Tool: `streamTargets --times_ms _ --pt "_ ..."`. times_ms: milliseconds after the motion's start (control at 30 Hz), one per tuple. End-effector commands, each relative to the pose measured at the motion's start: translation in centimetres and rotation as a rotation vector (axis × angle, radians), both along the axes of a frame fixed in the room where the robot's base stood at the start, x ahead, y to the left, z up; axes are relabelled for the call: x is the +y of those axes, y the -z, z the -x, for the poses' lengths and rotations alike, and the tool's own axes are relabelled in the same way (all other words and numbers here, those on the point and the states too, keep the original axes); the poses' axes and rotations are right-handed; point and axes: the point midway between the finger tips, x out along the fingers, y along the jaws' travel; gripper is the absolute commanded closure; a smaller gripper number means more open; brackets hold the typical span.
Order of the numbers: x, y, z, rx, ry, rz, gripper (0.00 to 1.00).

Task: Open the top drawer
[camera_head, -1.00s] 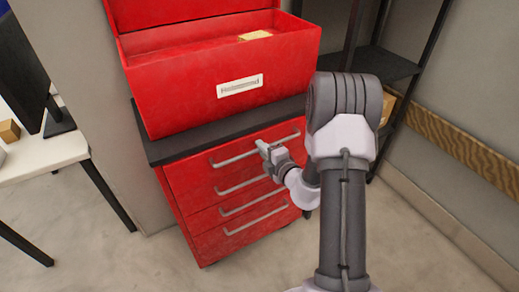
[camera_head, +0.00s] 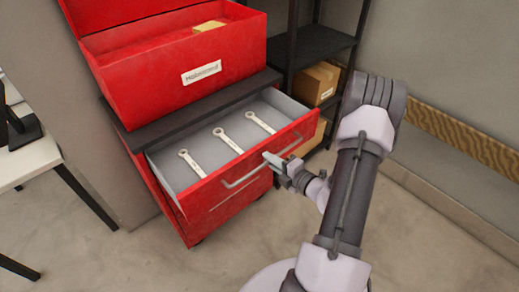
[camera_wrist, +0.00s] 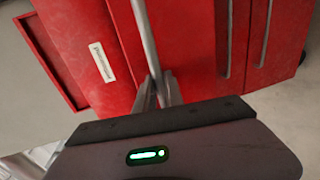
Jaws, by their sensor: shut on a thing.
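The top drawer (camera_head: 225,205) of the red cabinet stands pulled out, with its grey inside showing. Three wrenches lie apart in it: a left one (camera_head: 192,164), a middle one (camera_head: 228,140) and a right one (camera_head: 260,123). In the wrist view the handle (camera_wrist: 147,40) runs down between my fingers (camera_wrist: 157,92).
A red box (camera_head: 180,70) with a label and an open lid sits on the dark cabinet top (camera_head: 205,108). A dark shelf (camera_head: 312,45) with cardboard boxes (camera_head: 315,84) stands behind at right. A white table (camera_head: 28,158) is at left. The floor in front is clear.

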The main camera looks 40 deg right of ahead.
Motion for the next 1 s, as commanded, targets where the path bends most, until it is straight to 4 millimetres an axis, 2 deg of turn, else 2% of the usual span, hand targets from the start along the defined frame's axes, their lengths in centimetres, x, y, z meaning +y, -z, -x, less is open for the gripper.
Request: streamTargets --times_ms 100,300,700,733,833,1000 --pt "-0.1 0.0 1.3 0.000 0.002 -0.001 1.00" --pt "-0.1 0.0 2.4 0.000 0.002 -0.001 1.00" --pt "-0.2 0.0 2.5 0.000 0.003 0.001 1.00" --pt "-0.2 0.0 2.5 0.000 0.003 0.001 0.84" --pt "-0.2 0.0 2.5 0.000 0.002 0.000 0.66" --pt "-0.2 0.0 2.5 0.000 0.002 0.000 0.66"
